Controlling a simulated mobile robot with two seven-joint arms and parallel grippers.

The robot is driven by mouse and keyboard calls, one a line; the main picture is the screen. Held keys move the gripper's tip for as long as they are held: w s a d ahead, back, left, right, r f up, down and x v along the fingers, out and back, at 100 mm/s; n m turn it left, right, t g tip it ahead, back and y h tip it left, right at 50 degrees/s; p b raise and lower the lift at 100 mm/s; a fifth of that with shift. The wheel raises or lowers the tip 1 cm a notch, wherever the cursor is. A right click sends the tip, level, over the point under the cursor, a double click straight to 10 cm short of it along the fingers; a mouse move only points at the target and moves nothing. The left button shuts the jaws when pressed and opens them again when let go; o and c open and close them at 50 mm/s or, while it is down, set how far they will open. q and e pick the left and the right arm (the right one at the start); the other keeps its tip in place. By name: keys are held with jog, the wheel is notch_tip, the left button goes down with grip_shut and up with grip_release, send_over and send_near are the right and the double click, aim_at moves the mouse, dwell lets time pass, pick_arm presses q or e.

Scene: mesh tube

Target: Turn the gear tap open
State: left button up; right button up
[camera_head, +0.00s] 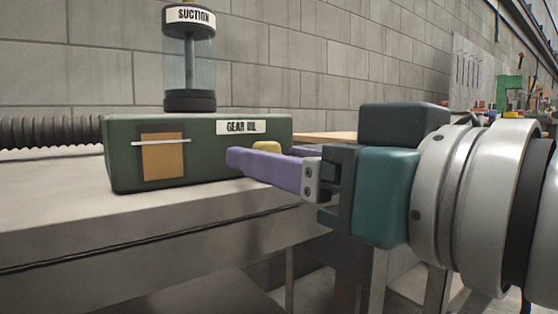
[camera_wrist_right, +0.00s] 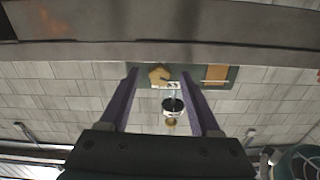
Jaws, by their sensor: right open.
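The yellow gear tap (camera_head: 266,147) is on the front of the dark green box (camera_head: 205,165), below its "GEAR OIL" label (camera_head: 238,127). The near finger hides the tap's lower part. My right gripper (camera_head: 262,154) is open, with purple fingers pointing left at the box. My left gripper is in neither view.
A clear cylinder labelled "SUCTION" (camera_head: 190,60) stands on the box. A brown panel with a white bar (camera_head: 163,160) is on the box's front. A ribbed hose (camera_head: 50,131) runs to the box's left side. The metal bench (camera_head: 100,218) is bare in front. A block wall stands behind.

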grip_shut()
dwell(0.3)
jog(key=n+p, duration=0.1)
jog(key=p, duration=0.1)
jog(key=n+p, duration=0.2)
jog(key=shift+r+p, duration=0.3)
jog(key=shift+p, duration=0.05)
jog(key=shift+f+n, duration=0.3)
jog(key=shift+n, duration=0.2)
